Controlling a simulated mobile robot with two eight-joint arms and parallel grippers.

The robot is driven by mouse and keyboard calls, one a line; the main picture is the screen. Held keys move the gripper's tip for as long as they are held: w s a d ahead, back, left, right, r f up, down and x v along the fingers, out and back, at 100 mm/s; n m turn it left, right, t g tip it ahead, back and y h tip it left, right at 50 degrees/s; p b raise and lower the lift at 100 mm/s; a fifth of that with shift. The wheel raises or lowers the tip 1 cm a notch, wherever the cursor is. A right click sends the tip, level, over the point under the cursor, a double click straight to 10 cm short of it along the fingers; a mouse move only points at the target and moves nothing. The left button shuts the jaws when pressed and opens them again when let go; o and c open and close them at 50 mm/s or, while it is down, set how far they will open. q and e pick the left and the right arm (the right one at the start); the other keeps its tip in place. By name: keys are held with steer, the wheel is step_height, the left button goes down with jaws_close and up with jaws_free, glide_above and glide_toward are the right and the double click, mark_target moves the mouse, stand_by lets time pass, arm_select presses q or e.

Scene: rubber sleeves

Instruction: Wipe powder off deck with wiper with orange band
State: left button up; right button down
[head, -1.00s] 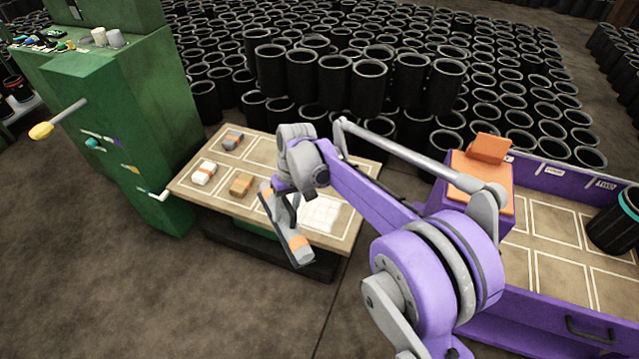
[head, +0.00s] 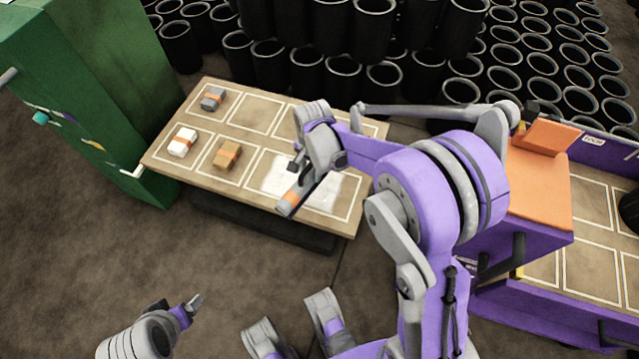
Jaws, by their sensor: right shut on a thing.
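A long grey wiper with an orange band (head: 287,201) is in my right gripper (head: 305,180), which is shut on it. It is tilted over the near right part of the wooden deck (head: 210,176). White powder (head: 337,186) covers panels on the deck's near right, on both sides of the wiper. The gripper and wiper hide some of the powder, and I cannot tell if the wiper touches the deck. My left gripper (head: 182,306) is low at the left, away from the deck; its finger gap is unclear.
Three orange-banded blocks lie on the deck's left: grey (head: 212,98), white (head: 182,142) and brown (head: 227,155). A green cabinet (head: 110,90) stands left. Black tubs (head: 355,77) crowd behind. A purple-sided bench (head: 555,325) is at the right. Floor in front is open.

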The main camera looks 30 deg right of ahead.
arm_select(q)
steer(key=f+b, duration=0.1)
steer(key=f, duration=0.1)
steer(key=f+b, duration=0.1)
steer(key=b, duration=0.1)
steer(key=f+b, duration=0.1)
steer(key=f, duration=0.1)
steer(key=shift+w+f, duration=0.25)
steer(key=shift+f, duration=0.1)
arm_select(e)
step_height(320, 180, down, 10)
steer(key=s+d+m, duration=0.1)
steer(key=s+m, duration=0.1)
steer(key=m, duration=0.3)
steer(key=shift+s+d+r+g, duration=0.15)
steer(key=shift+s+d+g, duration=0.15)
steer(key=shift+s+d, duration=0.1)
